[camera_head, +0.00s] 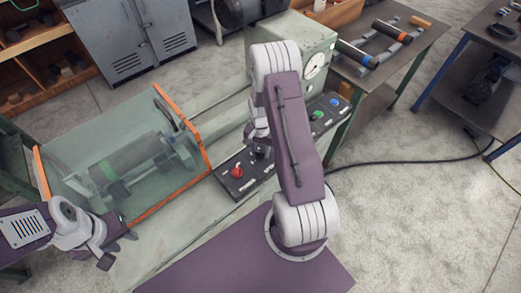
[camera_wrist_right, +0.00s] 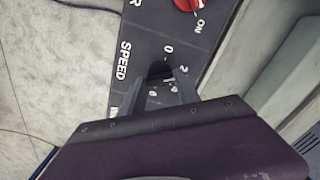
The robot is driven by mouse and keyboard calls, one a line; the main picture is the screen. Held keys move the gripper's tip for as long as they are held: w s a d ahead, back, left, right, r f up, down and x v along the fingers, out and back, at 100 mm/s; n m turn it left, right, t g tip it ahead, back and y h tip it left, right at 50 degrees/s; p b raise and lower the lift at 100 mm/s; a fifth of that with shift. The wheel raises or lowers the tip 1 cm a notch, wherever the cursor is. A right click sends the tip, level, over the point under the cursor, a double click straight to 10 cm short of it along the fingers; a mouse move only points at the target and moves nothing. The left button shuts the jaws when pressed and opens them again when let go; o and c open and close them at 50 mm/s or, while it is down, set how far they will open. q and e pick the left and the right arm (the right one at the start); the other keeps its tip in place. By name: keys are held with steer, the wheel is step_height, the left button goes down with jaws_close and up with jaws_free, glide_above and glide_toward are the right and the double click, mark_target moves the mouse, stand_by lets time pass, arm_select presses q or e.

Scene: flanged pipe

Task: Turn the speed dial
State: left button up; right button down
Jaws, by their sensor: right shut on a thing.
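The speed dial (camera_wrist_right: 159,70) is a small black knob on the dark control panel (camera_head: 228,164), with the SPEED label and the marks 0 and 2 around it in the right wrist view. My right gripper (camera_wrist_right: 164,80) is shut on the dial, and its fingers hide much of the knob. In the head view my right arm covers part of the panel, and the gripper reaches down over its middle. My left gripper (camera_head: 119,248) is open and empty at the lower left, near the guard.
A clear guard with orange edges (camera_head: 204,150) covers a flanged pipe (camera_head: 130,162) at the left. A red power switch (camera_head: 237,172) sits beside the dial, and green and blue buttons (camera_head: 317,116) lie right of my arm. A gauge (camera_head: 317,65) stands behind.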

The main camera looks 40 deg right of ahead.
mark_target(260, 152)
steer(key=shift+s, duration=0.1)
stand_by(0.5)
steer(key=c, duration=0.9)
jaws_free()
step_height(260, 152, up, 9)
steer(key=shift+r+b, duration=0.1)
steer(key=shift+b, duration=0.25)
